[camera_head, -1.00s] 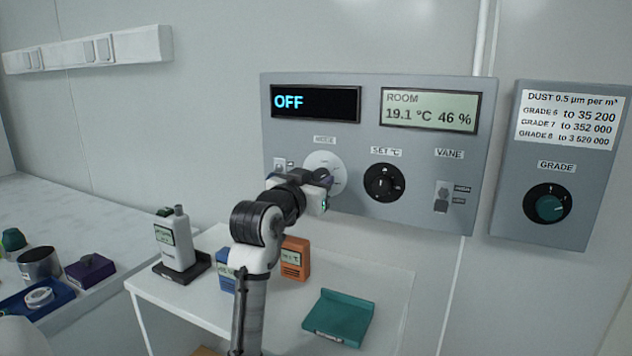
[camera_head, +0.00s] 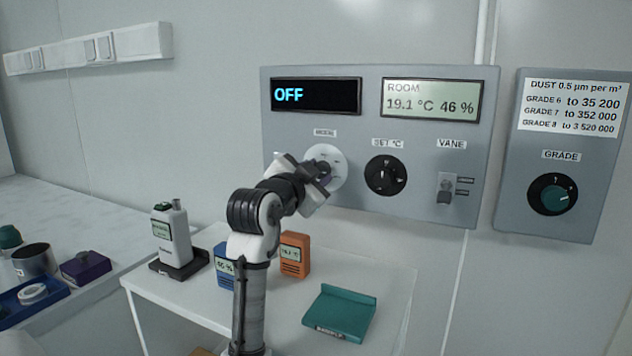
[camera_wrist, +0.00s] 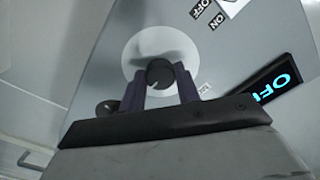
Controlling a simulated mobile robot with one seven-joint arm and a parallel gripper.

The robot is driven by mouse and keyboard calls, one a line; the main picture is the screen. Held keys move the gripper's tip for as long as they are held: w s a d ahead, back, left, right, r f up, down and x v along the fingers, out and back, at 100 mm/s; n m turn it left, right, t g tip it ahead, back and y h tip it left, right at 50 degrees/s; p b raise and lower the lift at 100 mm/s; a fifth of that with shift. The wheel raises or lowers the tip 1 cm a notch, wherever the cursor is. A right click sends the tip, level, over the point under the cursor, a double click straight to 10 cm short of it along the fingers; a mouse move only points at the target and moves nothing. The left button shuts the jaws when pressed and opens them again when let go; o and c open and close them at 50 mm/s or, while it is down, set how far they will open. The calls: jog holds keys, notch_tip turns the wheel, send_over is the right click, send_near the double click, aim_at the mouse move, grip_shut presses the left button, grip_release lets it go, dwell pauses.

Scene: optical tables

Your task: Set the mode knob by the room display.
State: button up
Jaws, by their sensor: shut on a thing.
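The mode knob is a dark knob (camera_wrist: 160,73) on a pale round dial (camera_head: 336,164) at the panel's left, under the MODE label. My gripper (camera_head: 322,174) is at the dial, and in the wrist view its two fingers (camera_wrist: 160,90) are shut on the knob from both sides. Its pointer setting cannot be read. The room display (camera_head: 432,102) reads 19.1 °C and 46 %. The black display (camera_head: 316,96) reads OFF. My gripper hides part of the dial and the panel left of it.
The SET °C knob (camera_head: 386,175) and VANE switch (camera_head: 446,188) are to the right. A separate panel holds the GRADE knob (camera_head: 552,194). Below, a white table (camera_head: 390,290) bears a handheld meter (camera_head: 172,238), blue (camera_head: 225,265) and orange (camera_head: 295,254) devices and a teal tray (camera_head: 340,312).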

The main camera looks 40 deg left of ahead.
jog(key=m+b, duration=0.1)
jog(key=m, duration=0.3)
jog(key=shift+m+b, duration=0.35)
jog(key=shift+m, duration=0.05)
dwell(0.4)
jog(key=o, duration=1)
jog(key=b+v, duration=0.2)
jog(key=v, duration=1.2)
jog(key=shift+r, duration=0.1)
jog(key=shift+w, duration=0.1)
